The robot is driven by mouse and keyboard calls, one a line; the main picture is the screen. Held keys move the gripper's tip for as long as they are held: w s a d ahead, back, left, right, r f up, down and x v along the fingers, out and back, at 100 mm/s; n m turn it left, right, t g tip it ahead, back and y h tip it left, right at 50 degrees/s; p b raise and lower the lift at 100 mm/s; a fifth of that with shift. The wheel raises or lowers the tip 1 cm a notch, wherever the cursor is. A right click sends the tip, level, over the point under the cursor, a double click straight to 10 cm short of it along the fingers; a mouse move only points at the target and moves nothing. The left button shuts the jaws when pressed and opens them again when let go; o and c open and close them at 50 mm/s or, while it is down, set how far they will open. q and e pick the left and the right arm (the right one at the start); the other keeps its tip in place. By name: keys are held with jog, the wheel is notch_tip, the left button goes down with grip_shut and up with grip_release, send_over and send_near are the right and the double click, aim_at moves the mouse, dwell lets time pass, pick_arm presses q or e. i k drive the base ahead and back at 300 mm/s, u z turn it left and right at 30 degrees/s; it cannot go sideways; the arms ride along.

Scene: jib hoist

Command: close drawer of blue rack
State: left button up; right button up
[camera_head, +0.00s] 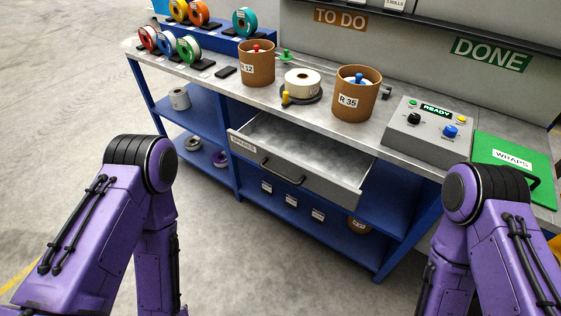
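The blue rack (388,228) is a workbench with a grey top and open blue shelves. Its grey drawer (318,184) is pulled out toward me and looks empty inside. The drawer front carries a dark bar handle (281,172) and a label reading SPARES (243,144) at its left end. My purple left arm is in the lower left and my purple right arm is in the lower right. Both bend downward, and both grippers are outside the picture. Neither arm touches the drawer.
On the top stand cardboard tubs R 12 (258,67) and R 35 (356,97), a white roll (302,82), a grey control box (430,130) and a green WRAPS mat (513,160). Coloured spools (245,22) stand at the back left. The floor (215,255) before the drawer is clear.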

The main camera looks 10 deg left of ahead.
aim_at(335, 170)
jog(key=u, duration=0.15)
jog(key=i, duration=0.9)
jog(key=z, duration=0.2)
jog(key=k, duration=0.25)
jog(key=z, duration=0.2)
